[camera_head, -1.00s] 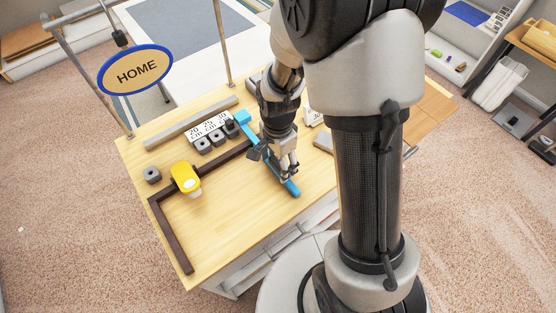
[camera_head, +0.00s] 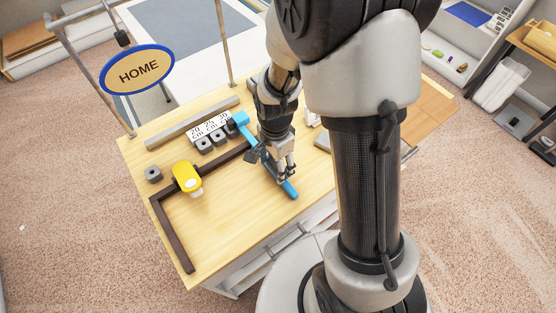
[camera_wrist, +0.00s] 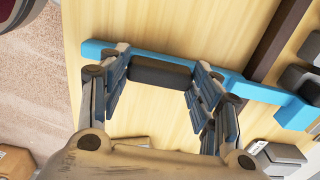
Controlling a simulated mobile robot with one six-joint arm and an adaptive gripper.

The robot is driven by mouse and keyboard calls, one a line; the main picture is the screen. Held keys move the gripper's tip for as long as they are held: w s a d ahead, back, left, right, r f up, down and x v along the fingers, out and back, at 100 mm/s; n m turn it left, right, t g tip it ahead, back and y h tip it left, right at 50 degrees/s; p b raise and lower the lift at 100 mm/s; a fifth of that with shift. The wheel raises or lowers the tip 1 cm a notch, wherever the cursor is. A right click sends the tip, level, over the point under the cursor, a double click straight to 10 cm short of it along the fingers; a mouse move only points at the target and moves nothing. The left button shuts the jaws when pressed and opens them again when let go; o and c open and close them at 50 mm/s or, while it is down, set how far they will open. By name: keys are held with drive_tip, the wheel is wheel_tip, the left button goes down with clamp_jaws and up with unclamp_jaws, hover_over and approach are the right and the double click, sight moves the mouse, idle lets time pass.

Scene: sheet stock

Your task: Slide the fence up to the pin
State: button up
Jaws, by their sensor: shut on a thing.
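The blue fence (camera_head: 289,189) is a long bar lying across the wooden bench top, its blue head (camera_head: 240,118) at the far end beside the row of grey blocks. It crosses the dark rail. My gripper (camera_head: 283,176) is over the fence's near half. In the wrist view, the fingers are shut on a dark grip block (camera_wrist: 160,71) beside the blue bar (camera_wrist: 265,93). A yellow stop (camera_head: 186,177) sits on the dark rail (camera_head: 229,156), left of the fence with a gap between. I cannot tell which part is the pin.
Several grey blocks (camera_head: 204,145) stand before a white number strip (camera_head: 208,127). A lone grey block (camera_head: 153,174) is at the bench's left. A grey bar (camera_head: 192,123) lies along the back. The bench top (camera_head: 228,205) is bare in front of the rail.

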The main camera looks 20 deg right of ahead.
drive_tip(key=o, duration=1.5)
drive_tip(key=shift+r, duration=0.1)
wheel_tip(320, 180, up, 12)
drive_tip(key=shift+f, duration=0.1)
drive_tip(key=s+r+n+t, duration=0.1)
drive_tip(key=s+r+n, duration=0.3)
drive_tip(key=s, duration=0.1)
drive_tip(key=s+d+r+n+t, duration=0.1)
drive_tip(key=s+r+n+t, duration=0.1)
drive_tip(key=s+r+n, duration=0.2)
drive_tip(key=s+r+n+t, duration=0.1)
drive_tip(key=s+r+n, duration=0.3)
drive_tip(key=s+n, duration=0.2)
drive_tip(key=shift+s+d+r+t, duration=0.15)
drive_tip(key=shift+r+t, duration=0.15)
drive_tip(key=shift+r, duration=0.1)
